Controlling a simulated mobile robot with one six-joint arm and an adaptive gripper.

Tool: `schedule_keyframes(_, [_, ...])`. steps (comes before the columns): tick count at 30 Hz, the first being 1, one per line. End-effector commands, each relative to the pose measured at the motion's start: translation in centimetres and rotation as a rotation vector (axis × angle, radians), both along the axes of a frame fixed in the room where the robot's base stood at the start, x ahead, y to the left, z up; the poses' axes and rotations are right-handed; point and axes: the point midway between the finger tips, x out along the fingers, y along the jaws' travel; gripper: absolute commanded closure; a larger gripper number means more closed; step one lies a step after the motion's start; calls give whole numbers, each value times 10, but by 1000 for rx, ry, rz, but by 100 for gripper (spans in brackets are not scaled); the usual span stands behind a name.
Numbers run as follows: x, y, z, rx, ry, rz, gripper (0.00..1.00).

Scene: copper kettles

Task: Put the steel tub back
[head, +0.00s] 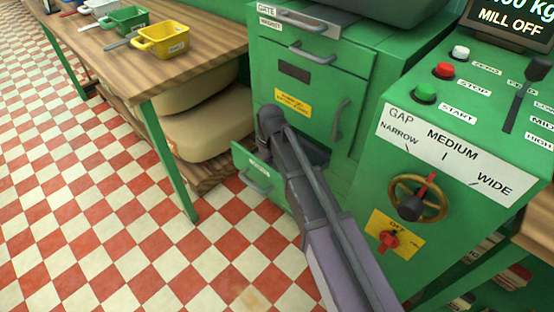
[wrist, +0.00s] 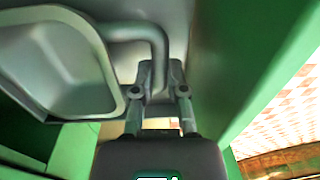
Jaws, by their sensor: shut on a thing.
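The steel tub (wrist: 68,62) is a grey metal pan with a rounded rim at the upper left of the wrist view. Its bent grey handle (wrist: 160,45) runs down between the fingers of my gripper (wrist: 158,88), which is shut on it. Green walls stand close around the tub and gripper. In the head view a low green drawer (head: 250,163) stands pulled open at the foot of the green machine, and my arm reaches over it. The tub and my fingers are hidden there. I cannot tell whether the tub touches the drawer.
A wooden table (head: 190,35) at the upper left holds a yellow tub (head: 162,40) and a green tub (head: 126,19). A green control panel with a handwheel (head: 418,198) stands at the right. The checkered floor (head: 90,200) is clear.

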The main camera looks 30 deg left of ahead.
Motion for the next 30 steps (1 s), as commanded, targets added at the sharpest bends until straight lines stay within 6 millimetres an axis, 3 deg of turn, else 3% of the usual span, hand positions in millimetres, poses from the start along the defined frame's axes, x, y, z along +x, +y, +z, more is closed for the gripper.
schedule_keyframes(10, [41, -10, 0, 0, 0, -2, 100])
schedule_keyframes(15, [37, -10, -13, 0, 0, 0, 100])
schedule_keyframes(27, [37, -10, -13, 0, 0, 0, 100])
schedule_keyframes(28, [37, -10, -13, 0, 0, 0, 80])
schedule_keyframes(30, [37, -10, -13, 0, 0, 0, 59])
